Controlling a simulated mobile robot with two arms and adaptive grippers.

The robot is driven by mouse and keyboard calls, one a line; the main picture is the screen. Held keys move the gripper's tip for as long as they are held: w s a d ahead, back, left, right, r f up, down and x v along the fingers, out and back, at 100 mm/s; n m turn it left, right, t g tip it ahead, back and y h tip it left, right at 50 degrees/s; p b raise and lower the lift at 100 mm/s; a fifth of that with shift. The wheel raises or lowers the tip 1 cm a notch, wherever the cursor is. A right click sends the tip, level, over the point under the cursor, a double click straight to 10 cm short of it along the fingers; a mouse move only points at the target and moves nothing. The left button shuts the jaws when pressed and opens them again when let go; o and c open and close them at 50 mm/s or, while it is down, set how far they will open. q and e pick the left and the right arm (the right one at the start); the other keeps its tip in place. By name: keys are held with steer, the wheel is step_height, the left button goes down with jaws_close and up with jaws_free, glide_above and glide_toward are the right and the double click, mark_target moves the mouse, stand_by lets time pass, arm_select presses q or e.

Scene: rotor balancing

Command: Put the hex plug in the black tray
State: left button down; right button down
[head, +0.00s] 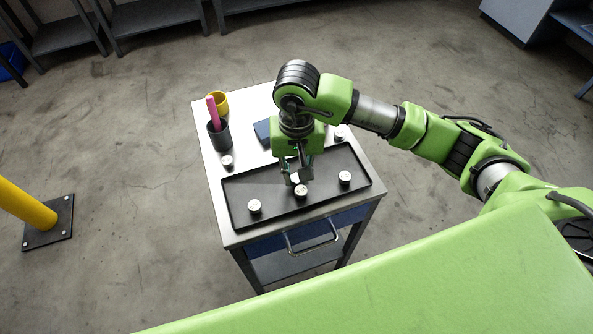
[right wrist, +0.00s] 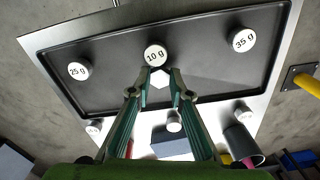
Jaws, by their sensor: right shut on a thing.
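The black tray (head: 270,186) lies on the cart top, and it fills much of the right wrist view (right wrist: 110,70). My right gripper (head: 298,180) is over the tray, pointing down. In the right wrist view its fingertips (right wrist: 159,80) close on a small pale hex plug (right wrist: 158,77), just beside the 10 g weight (right wrist: 155,55). In the head view the plug is mostly hidden by the fingers. I cannot tell whether it touches the tray floor. My left gripper is not in view.
In the tray also stand the 25 g weight (right wrist: 79,70) and the 35 g weight (right wrist: 242,38). Behind the tray are small metal cylinders (head: 227,161), a dark cup (head: 219,136) with a pink item, a yellow cup (head: 221,101) and a blue object (head: 262,131).

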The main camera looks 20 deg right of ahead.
mark_target(296, 178)
steer(key=shift+f, duration=0.15)
steer(key=c, duration=1.8)
jaws_free()
steer(key=shift+c, duration=0.2)
steer(key=shift+r, duration=0.3)
step_height(296, 178, up, 12)
steer(key=b, duration=0.2)
steer(key=shift+f, duration=0.15)
steer(key=shift+s+f, duration=0.1)
